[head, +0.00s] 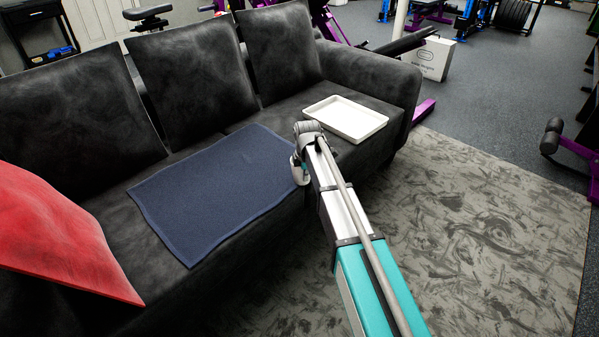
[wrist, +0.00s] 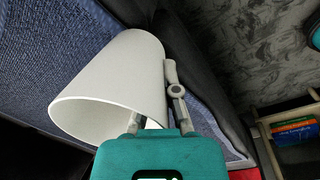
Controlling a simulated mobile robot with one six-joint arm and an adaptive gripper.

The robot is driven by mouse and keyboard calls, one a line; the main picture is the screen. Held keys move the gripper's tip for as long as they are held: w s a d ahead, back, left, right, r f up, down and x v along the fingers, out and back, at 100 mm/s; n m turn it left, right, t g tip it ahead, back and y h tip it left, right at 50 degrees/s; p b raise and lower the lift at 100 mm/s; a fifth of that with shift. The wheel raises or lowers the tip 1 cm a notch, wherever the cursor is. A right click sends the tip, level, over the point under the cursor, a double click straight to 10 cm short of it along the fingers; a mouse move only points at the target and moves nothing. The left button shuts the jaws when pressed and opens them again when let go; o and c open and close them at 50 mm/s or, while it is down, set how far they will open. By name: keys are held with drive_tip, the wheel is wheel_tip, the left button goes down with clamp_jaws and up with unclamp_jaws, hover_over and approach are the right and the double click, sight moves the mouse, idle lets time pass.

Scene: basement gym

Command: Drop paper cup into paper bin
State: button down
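The paper cup (wrist: 115,85) is plain white and fills the left middle of the wrist view, tilted, with its wide open rim toward the lower left. My gripper (wrist: 166,75) has its right finger against the outside of the cup's wall. The other finger is mostly hidden by the cup; the fingers look closed on the wall. In the head view my gripper (head: 299,165) is over the right edge of a dark blue mat (head: 205,195) on the sofa. The cup cannot be made out there. I see no paper bin in either view.
The black sofa (head: 365,80) holds a white tray (head: 346,119) right of my gripper and a red cushion (head: 60,240) at the left. A grey patterned rug (head: 470,230) lies clear in front. Gym equipment and a white box (head: 432,60) stand behind.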

drive_tip(key=shift+r, duration=0.2)
wheel_tip(320, 180, up, 2)
drive_tip(key=p, duration=0.2)
drive_tip(key=shift+r+p, duration=0.1)
drive_tip(key=shift+p, duration=0.25)
drive_tip(key=s+d+r+p, duration=0.3)
drive_tip(key=s+r+p, duration=0.7)
drive_tip(key=s, duration=0.3)
drive_tip(key=shift+s+d+r, duration=0.2)
drive_tip(key=shift+s+d, duration=0.05)
drive_tip(key=shift+d, duration=0.15)
drive_tip(key=shift+r+p, duration=0.15)
drive_tip(key=shift+p, duration=0.15)
wheel_tip(320, 180, up, 28)
drive_tip(key=p, duration=2.8)
drive_tip(key=shift+d, duration=0.1)
